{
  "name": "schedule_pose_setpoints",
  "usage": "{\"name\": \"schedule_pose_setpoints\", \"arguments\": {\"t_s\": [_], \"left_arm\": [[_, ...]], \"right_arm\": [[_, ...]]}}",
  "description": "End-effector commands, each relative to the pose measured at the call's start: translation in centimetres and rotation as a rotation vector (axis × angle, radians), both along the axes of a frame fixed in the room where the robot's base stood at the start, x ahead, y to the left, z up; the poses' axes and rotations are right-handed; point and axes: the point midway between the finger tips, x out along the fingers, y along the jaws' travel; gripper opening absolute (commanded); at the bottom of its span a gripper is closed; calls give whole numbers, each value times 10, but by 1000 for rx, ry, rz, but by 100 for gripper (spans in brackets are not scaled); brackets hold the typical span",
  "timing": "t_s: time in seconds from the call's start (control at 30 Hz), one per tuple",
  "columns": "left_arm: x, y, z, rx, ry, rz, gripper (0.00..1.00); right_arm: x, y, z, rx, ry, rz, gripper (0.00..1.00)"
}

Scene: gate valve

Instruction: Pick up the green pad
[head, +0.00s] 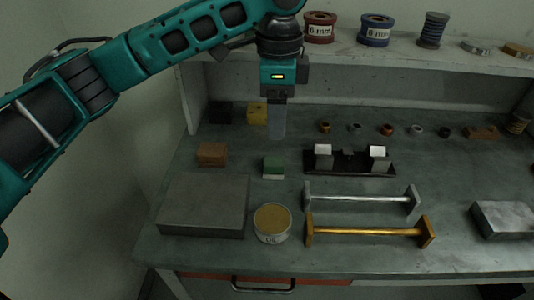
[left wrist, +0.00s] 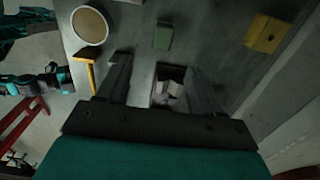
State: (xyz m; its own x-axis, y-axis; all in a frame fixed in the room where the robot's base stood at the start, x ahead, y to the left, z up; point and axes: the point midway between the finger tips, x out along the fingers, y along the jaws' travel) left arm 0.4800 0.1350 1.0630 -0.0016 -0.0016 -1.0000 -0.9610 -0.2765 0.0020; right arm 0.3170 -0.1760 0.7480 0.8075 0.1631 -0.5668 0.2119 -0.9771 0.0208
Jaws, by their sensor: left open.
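The green pad (head: 273,166) is a small block on the grey bench, between a brown block and a black fixture. In the left wrist view the green pad (left wrist: 164,35) lies beyond the fingertips, near the top. My left gripper (head: 278,134) points down above the bench, behind and above the pad in the head view. Its two fingers (left wrist: 158,66) stand apart with nothing held between them, and they do not touch the pad. My right gripper is in neither view.
Near the pad are a brown block (head: 212,154), a yellow block (head: 257,113), a round tin (head: 272,223), a flat grey plate (head: 203,203) and a black fixture with white blocks (head: 350,168). Silver (head: 361,198) and gold (head: 368,231) bars lie right. A shelf (head: 400,55) runs behind.

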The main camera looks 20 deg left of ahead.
Motion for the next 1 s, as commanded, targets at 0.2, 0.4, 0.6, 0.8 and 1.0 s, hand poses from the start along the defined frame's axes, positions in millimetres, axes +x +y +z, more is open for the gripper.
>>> {"name": "schedule_pose_setpoints", "arguments": {"t_s": [0.2,0.4,0.6,0.8,1.0], "left_arm": [[-1,1,-26,2,4,1,66],[0,1,-62,2,3,1,66],[0,1,-78,2,1,0,66],[3,5,-104,3,2,2,66],[3,5,-127,1,0,0,66]], "right_arm": [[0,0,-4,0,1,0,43],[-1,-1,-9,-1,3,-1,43],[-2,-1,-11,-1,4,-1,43],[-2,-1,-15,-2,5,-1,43],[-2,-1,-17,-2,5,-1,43]]}}
